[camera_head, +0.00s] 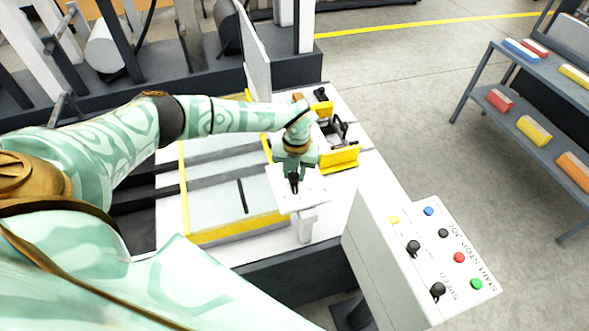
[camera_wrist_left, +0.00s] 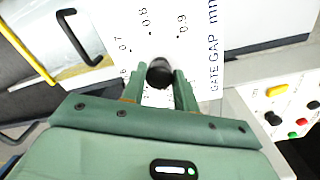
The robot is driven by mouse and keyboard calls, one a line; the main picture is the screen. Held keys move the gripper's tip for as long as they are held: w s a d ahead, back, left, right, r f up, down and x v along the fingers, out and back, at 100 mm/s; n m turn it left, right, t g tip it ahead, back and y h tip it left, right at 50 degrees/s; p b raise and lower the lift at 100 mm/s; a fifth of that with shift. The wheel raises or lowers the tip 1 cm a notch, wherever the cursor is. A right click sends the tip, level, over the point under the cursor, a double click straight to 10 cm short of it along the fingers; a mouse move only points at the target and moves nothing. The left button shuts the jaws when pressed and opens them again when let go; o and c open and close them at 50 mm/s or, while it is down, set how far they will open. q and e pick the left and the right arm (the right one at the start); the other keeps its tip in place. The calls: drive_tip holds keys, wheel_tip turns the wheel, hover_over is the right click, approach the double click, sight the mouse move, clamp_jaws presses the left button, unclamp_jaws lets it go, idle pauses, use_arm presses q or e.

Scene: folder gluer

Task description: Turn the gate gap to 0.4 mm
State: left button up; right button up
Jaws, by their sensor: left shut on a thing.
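The gate gap dial plate (camera_head: 313,195) is a white panel on a short post at the front of the machine table. In the left wrist view the plate (camera_wrist_left: 190,58) reads "GATE GAP mm", with 0.7, 0.8 and 0.9 legible; the other marks are hidden or too small. A black knob (camera_wrist_left: 160,70) stands on the plate. My left gripper (camera_head: 293,180) is over the plate, and in the left wrist view its fingers (camera_wrist_left: 159,84) are shut on the knob, one on each side. The knob's pointer is hidden, so its setting cannot be told. My right gripper is not in view.
A control box (camera_head: 385,262) with black knobs and coloured buttons stands right of the dial. Yellow-edged machine guards (camera_head: 342,160) lie just behind it. A shelf rack (camera_head: 530,95) with coloured boxes stands at the far right. Open floor lies between.

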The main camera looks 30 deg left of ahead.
sight(296, 175)
use_arm(q)
drive_tip(key=shift+w+r+n, duration=0.1)
drive_tip(key=shift+n, duration=0.9)
drive_tip(key=o, duration=1)
drive_tip(key=shift+c, duration=0.2)
wheel_tip(296, 175, up, 16)
drive_tip(key=b, duration=0.1)
drive_tip(key=shift+d, duration=0.25)
